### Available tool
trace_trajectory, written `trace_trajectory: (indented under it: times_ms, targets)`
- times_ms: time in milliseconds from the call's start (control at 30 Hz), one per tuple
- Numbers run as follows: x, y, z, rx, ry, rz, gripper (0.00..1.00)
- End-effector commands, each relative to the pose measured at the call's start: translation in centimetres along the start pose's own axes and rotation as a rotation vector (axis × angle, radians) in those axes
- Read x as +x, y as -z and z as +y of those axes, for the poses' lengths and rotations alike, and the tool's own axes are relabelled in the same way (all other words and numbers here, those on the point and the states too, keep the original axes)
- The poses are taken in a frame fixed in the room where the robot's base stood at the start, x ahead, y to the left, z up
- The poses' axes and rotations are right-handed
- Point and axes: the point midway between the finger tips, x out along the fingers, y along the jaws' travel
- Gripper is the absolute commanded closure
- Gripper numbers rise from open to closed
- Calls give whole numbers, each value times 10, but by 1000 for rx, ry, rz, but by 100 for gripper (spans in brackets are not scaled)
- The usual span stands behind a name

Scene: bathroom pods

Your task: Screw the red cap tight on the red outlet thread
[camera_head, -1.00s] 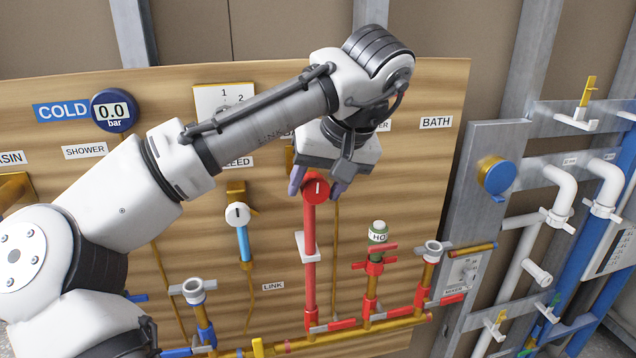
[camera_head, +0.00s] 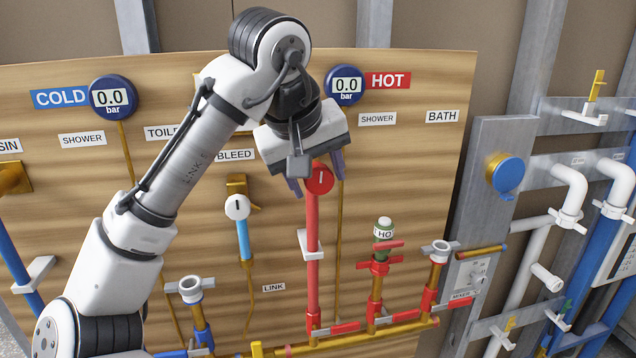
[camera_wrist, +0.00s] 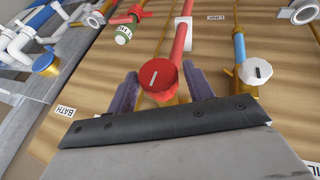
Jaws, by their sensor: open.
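The red cap (camera_head: 319,178) with a white line mark sits at the top of the red pipe (camera_head: 312,225) on the wooden board. The outlet thread under it is hidden. My gripper (camera_head: 317,190) is open, its purple fingers on either side of the cap. In the wrist view the red cap (camera_wrist: 158,76) lies between my two fingers (camera_wrist: 162,92), with a visible gap to the finger on the right. The gap to the left finger is smaller, and I cannot tell whether it touches.
A white cap (camera_head: 237,207) on a light-blue pipe stands to the left. A green HOT bottle-shaped fitting (camera_head: 385,230) and a grey-ringed pipe (camera_head: 439,248) stand to the right. The COLD (camera_head: 112,97) and HOT (camera_head: 344,85) gauges both read 0.0 bar.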

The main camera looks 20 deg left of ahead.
Motion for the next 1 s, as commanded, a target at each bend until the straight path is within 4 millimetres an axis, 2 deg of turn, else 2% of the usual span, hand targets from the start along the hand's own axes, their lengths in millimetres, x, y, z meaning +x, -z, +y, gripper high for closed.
trace_trajectory:
  times_ms: [300,467,633,867,1000]
  targets:
    - [4,-2,-4,-102,-253,-2,48]
    - [4,-2,-5,-137,-335,-1,48]
    - [7,-3,-7,-205,-503,-3,48]
    - [7,-3,-8,-255,-623,-3,48]
    - [9,-4,-10,-312,-760,-3,48]
